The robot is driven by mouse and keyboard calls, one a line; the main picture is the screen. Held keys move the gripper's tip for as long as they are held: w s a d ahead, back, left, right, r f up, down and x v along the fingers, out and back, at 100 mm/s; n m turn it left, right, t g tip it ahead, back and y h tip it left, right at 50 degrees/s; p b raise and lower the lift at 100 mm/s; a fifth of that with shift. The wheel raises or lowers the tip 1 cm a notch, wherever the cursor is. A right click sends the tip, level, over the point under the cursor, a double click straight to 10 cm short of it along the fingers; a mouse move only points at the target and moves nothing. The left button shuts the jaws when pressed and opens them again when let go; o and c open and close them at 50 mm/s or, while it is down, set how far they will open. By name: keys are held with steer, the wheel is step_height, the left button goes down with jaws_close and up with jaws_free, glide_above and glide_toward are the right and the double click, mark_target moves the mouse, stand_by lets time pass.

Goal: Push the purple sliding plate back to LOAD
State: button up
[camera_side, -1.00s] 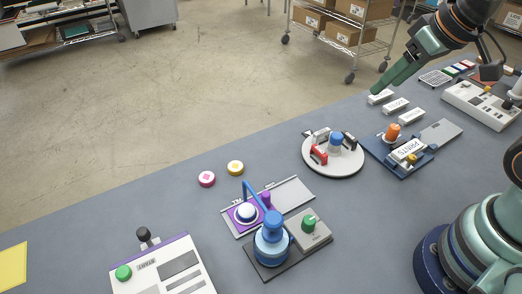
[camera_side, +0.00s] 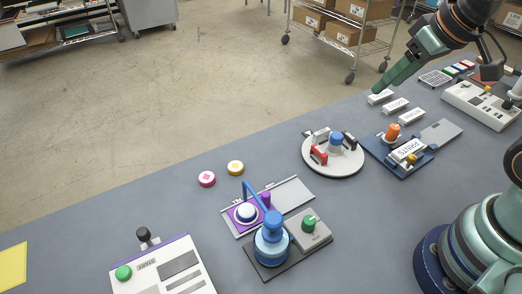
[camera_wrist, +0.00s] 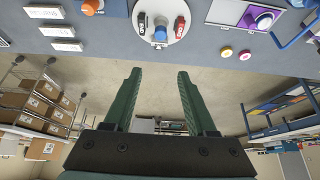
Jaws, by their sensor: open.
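The purple sliding plate (camera_side: 235,220) sits at the left part of its pale grey track (camera_side: 294,194) in the side view. A white and blue round piece (camera_side: 246,212) rests on it, and a purple knob (camera_side: 266,199) stands at its right end. A blue arm from the blue machine (camera_side: 272,240) reaches over the plate. The plate also shows at the upper right of the wrist view (camera_wrist: 246,13). My gripper (camera_side: 378,91) is far off, over the back right of the bench. In the wrist view my gripper (camera_wrist: 159,75) has its green fingers apart with nothing between them.
A white turntable (camera_side: 318,163) with red and black clamps, a blue fixture with an orange knob (camera_side: 393,131) and white labelled blocks (camera_side: 396,106) stand between my gripper and the plate. Pink (camera_side: 207,179) and yellow (camera_side: 236,167) discs lie behind the plate. A green-knobbed box (camera_side: 309,232) stands in front.

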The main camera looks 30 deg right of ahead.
steer(key=w+a+f+n+g, duration=0.2)
steer(key=w+a+n, duration=0.15)
steer(key=a, duration=0.25)
steer(key=w+a+f+n+g, duration=0.1)
steer(key=w+a+f+n, duration=0.1)
steer(key=a+n, duration=0.35)
steer(key=n+g, duration=0.2)
steer(key=n, duration=0.2)
glide_above(267, 195)
step_height(267, 195, down, 7)
step_height(267, 195, down, 12)
steer(key=shift+w+f, duration=0.15)
steer(key=shift+f, duration=0.05)
jaws_close()
steer(key=shift+g, duration=0.3)
